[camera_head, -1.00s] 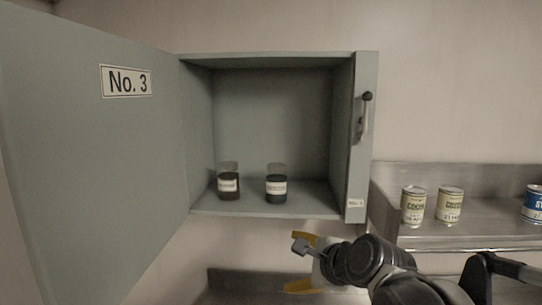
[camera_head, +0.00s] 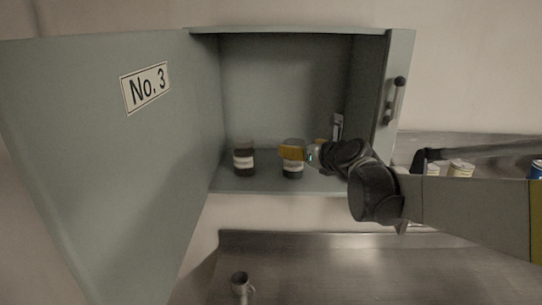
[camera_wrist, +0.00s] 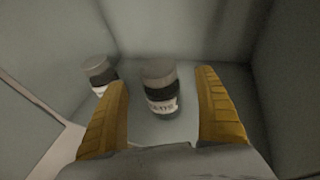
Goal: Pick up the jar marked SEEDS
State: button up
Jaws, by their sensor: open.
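Two dark jars with white labels stand upright on the floor of the open cabinet. The right jar (camera_head: 292,171) is partly hidden by my gripper in the head view. In the wrist view this jar (camera_wrist: 160,88) stands between and just beyond my fingers, its label blurred but seeming to end in "EEDS". The left jar (camera_head: 244,158) stands apart from it and shows in the wrist view (camera_wrist: 100,76) beyond my left finger; its label is unreadable. My gripper (camera_wrist: 162,115) is inside the cabinet, open and empty, its yellow fingers on either side of the right jar.
The cabinet (camera_head: 285,40) has its door (camera_head: 110,170), marked No. 3, swung open to the left. Its right wall and handle (camera_head: 397,98) are close to my arm. Cans (camera_head: 460,169) stand on a shelf at right.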

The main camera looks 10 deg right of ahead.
aim_at(294, 142)
jog(key=x, duration=0.5)
jog(key=shift+p, duration=0.4)
jog(key=shift+s, duration=0.2)
jog(key=shift+w, duration=0.1)
jog(key=c, duration=1.5)
jog(key=shift+c, duration=0.4)
jog(key=shift+r, duration=0.15)
